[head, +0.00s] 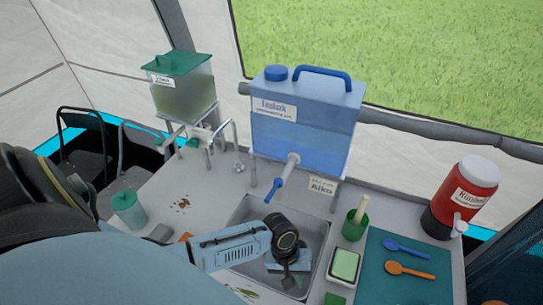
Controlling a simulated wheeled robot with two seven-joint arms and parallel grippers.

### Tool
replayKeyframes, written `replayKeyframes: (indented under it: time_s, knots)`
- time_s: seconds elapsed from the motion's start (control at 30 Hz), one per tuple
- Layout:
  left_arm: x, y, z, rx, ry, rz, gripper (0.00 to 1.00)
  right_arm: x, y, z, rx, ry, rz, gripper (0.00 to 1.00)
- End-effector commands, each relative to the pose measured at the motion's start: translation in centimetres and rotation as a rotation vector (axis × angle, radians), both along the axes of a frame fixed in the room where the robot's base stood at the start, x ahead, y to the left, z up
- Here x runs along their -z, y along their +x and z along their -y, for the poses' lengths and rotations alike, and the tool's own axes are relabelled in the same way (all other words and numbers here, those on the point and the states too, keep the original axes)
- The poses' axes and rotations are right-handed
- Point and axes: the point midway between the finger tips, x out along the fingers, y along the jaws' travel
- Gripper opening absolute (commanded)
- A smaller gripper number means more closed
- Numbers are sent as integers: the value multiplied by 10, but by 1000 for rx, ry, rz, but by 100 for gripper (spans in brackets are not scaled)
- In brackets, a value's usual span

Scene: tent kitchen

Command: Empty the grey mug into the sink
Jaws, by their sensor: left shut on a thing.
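The sink (241,214) is a grey basin sunk into the counter at the lower middle. My left arm comes in from the left, and its gripper (289,282) points down over the basin. It is shut on a small dark grey shape, which I take to be the grey mug. The wrist and fingers hide most of it, so its tilt, its opening and any contents cannot be made out. The blue tap (273,190) of the water tank is just behind my wrist. My right gripper is not in view.
A blue water tank (305,130) stands behind the sink. Right of the sink are a green cup (354,226), a soap dish (344,265) and a teal mat (405,285) with two spoons. A red dispenser (473,190) stands far right. A teal canister (128,210) stands left.

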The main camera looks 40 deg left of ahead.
Motion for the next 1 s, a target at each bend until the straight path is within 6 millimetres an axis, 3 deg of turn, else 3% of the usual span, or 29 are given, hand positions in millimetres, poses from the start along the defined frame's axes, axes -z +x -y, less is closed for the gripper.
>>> replayKeyframes:
  time_s: [0.1,0.27,0.6,1.0]
  knots:
    - [-10,0,5,1,45,1,0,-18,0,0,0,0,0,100]
    - [-18,1,13,2,133,4,0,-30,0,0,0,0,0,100]
    - [-16,1,22,-1,294,5,0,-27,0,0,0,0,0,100]
    - [-16,0,23,-3,325,5,0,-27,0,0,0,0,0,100]
